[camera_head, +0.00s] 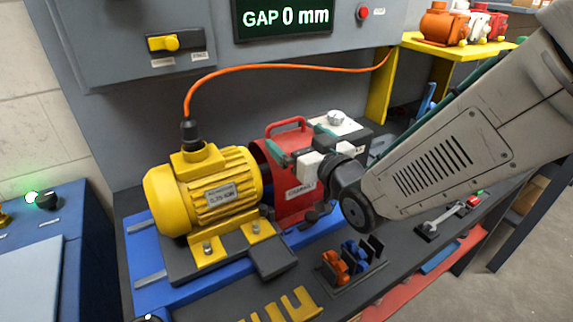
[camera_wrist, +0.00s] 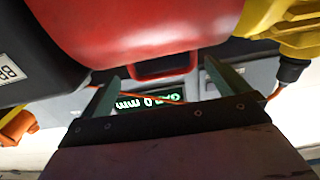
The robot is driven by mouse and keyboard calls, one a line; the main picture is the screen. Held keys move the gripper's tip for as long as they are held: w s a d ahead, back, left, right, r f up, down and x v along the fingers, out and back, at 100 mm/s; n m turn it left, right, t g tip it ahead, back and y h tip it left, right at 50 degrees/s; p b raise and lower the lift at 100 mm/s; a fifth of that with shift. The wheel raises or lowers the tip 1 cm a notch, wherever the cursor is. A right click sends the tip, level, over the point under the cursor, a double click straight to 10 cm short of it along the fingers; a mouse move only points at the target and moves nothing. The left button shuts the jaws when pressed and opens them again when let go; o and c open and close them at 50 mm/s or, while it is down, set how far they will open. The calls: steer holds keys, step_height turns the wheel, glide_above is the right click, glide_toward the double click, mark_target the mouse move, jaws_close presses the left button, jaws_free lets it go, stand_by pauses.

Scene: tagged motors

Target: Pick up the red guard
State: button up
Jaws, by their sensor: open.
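The red guard (camera_head: 291,186) is a rounded red cover with a white label and a loop handle (camera_head: 287,124) on top. It stands beside the yellow motor (camera_head: 205,190), covering the space between it and a grey block. My gripper (camera_head: 293,143) is open at the guard's upper right, its greenish fingers near the handle. In the wrist view the red guard (camera_wrist: 150,25) fills the top, with its handle (camera_wrist: 163,70) between the two spread fingers (camera_wrist: 164,82). I see no clear contact. My gripper and wrist hide part of the guard's right side.
An orange cable (camera_head: 290,66) runs from the yellow motor to the right. A display (camera_head: 285,18) reads GAP 0 mm. A small rack (camera_head: 352,268) with orange and blue pieces stands in front. Several motors sit on a yellow shelf (camera_head: 450,55) at the back right.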

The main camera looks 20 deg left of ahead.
mark_target(286, 136)
steer(key=x, duration=0.5)
steer(key=shift+a, duration=0.1)
steer(key=c, duration=1.8)
